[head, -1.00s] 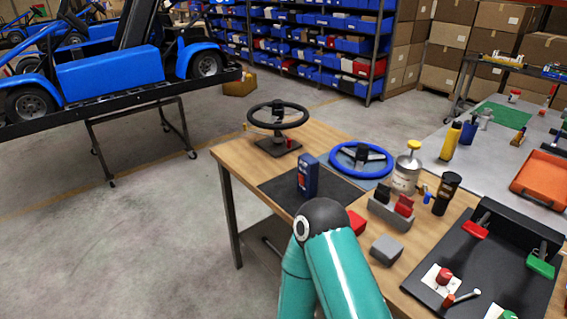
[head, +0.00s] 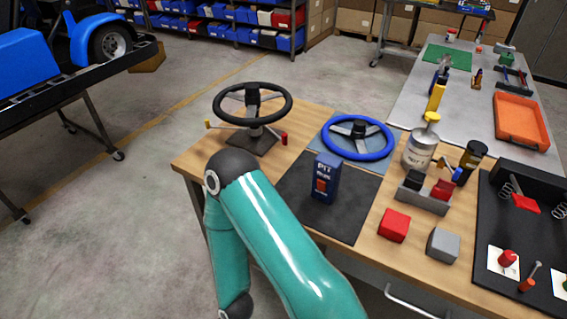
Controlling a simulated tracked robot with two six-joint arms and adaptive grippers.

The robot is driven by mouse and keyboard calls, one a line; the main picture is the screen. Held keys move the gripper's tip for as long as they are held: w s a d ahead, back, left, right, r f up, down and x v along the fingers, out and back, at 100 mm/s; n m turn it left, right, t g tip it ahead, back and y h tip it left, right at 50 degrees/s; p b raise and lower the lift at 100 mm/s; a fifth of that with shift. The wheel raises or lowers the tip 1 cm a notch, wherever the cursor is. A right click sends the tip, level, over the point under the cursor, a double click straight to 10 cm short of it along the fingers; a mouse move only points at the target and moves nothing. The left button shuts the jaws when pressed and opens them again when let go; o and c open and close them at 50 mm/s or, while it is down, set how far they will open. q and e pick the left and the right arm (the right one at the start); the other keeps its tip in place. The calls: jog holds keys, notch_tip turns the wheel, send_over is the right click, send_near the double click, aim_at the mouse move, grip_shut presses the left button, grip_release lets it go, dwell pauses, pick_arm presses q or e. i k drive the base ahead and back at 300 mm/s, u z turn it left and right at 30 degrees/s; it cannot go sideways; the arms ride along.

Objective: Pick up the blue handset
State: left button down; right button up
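The blue handset (head: 326,178), a small upright box with "PIT" lettering and a reddish patch on its front, stands on a dark mat (head: 348,222) on the wooden workbench. One of my teal arms crosses the lower middle of the head view, its dark rounded joint left of the handset and apart from it in the picture. Neither of my grippers shows in this view.
A black steering wheel on a stand (head: 252,103) is behind left of the handset; a blue steering wheel (head: 357,138) lies behind right. A red block (head: 395,225), a grey block (head: 443,244) and a metal can (head: 419,150) stand to the right. A grey table (head: 468,105) is beyond.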

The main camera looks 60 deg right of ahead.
aim_at(327, 168)
jog(key=u, duration=0.15)
jog(key=i, duration=0.8)
jog(key=z, duration=1.7)
jog(key=k, duration=0.55)
jog(key=z, duration=0.4)
jog(key=i, duration=0.35)
